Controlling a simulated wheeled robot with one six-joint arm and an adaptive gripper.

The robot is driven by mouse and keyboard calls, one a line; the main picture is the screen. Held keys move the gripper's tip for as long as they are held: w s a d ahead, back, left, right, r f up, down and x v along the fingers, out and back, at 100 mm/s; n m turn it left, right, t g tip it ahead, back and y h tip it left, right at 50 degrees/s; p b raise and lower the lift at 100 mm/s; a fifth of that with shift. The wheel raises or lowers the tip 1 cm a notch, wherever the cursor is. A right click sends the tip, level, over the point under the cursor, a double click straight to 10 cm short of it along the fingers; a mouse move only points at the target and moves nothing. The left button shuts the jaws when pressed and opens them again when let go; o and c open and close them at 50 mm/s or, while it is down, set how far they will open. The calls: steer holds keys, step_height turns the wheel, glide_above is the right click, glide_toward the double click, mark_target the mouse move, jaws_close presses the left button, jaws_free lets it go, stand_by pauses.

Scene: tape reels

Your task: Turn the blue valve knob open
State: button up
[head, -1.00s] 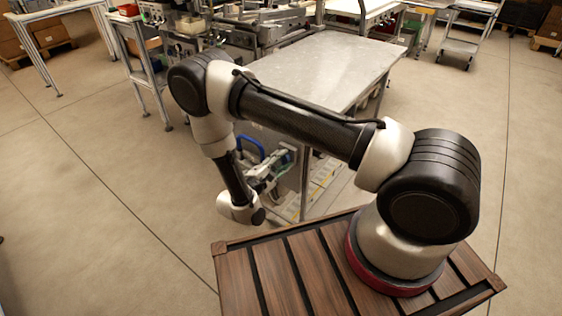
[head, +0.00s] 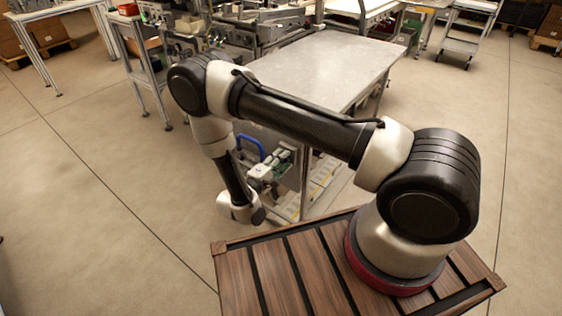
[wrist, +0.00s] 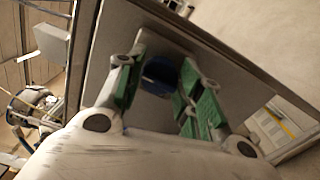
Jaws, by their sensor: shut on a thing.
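The blue valve knob (wrist: 160,76) shows in the wrist view as a dark blue round shape in front of a grey panel. My gripper (wrist: 163,60) has its green-padded fingers on either side of it and is shut on it. The fingers and the wrist housing hide part of the knob. In the head view my gripper (head: 274,166) is low at the side of the grey-topped bench, beyond my wrist. I cannot make out the knob there.
The grey-topped bench (head: 325,62) stands just beyond my base, its side panel close to my gripper. A blue curved piece (head: 248,145) shows behind my wrist. A slim side table (head: 147,65) stands at the left. Open floor (head: 90,190) lies left of my arm.

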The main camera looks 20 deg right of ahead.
steer(key=shift+f, duration=0.1)
steer(key=o, duration=1)
steer(key=shift+a, duration=0.1)
steer(key=v, duration=1.2)
